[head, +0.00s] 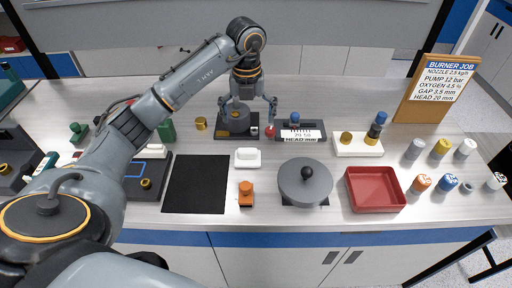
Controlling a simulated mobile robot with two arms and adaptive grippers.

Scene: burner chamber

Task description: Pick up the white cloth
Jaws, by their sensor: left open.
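A small white item (247,158), which looks like the folded white cloth, lies on the bench just right of the black mat. My left gripper (247,108) is open and points down at the back of the bench, farther back than the white item and apart from it. Its fingers are spread to either side of a grey cylinder on a dark base; I cannot tell whether they touch it. My right gripper is not in view.
A black mat (197,184), an orange-topped block (246,192) and a grey round lid with a black knob (305,181) are near the white item. A red tray (375,190) and several capped cylinders stand right. A digital display (298,133) is behind.

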